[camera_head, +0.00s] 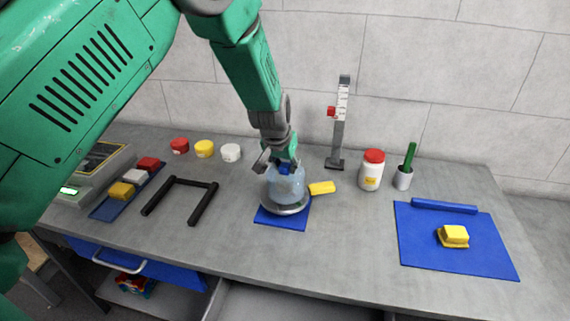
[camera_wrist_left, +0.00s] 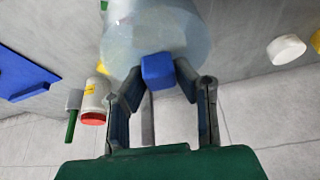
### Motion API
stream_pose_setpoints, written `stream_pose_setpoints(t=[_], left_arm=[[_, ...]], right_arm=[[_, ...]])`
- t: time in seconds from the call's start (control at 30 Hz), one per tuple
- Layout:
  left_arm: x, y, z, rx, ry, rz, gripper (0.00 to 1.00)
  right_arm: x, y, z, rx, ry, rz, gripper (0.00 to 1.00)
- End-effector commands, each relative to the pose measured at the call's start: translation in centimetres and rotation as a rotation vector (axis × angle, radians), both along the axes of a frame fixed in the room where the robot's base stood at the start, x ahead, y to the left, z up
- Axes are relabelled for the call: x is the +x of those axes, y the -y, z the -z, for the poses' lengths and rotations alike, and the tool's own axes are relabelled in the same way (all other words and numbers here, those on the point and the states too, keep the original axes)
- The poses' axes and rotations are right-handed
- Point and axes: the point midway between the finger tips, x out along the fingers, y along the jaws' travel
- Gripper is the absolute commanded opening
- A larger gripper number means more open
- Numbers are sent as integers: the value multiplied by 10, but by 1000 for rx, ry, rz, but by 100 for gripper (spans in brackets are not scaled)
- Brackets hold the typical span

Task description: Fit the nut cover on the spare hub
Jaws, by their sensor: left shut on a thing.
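A clear, pale-blue dome with a blue knob, which looks like the nut cover (camera_head: 285,186), is at the table's middle, and it fills the top of the left wrist view (camera_wrist_left: 155,35). A round grey metal rim (camera_head: 287,209) shows at its foot, over a small blue mat (camera_head: 283,222). I cannot tell whether the rim belongs to the dome or to a hub below, or whether they touch. My left gripper (camera_head: 286,166) is above the dome, shut on its blue knob (camera_wrist_left: 158,70). My right gripper is not in view.
A yellow block (camera_head: 322,188) lies right beside the dome. A black frame (camera_head: 182,183) is at left. A yellow piece (camera_head: 454,236) lies on a blue mat (camera_head: 418,245) at right.

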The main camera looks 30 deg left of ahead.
Motion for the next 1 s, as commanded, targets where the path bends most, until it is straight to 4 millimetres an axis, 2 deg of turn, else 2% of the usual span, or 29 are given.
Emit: stream_pose_setpoints(t=[0.7,0.73,1.0], left_arm=[[0,1,8,1,0,0,0],[0,1,7,0,0,0,33],[0,0,6,0,0,-1,33]], right_arm=[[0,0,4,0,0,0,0],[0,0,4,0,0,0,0],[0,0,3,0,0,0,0]])
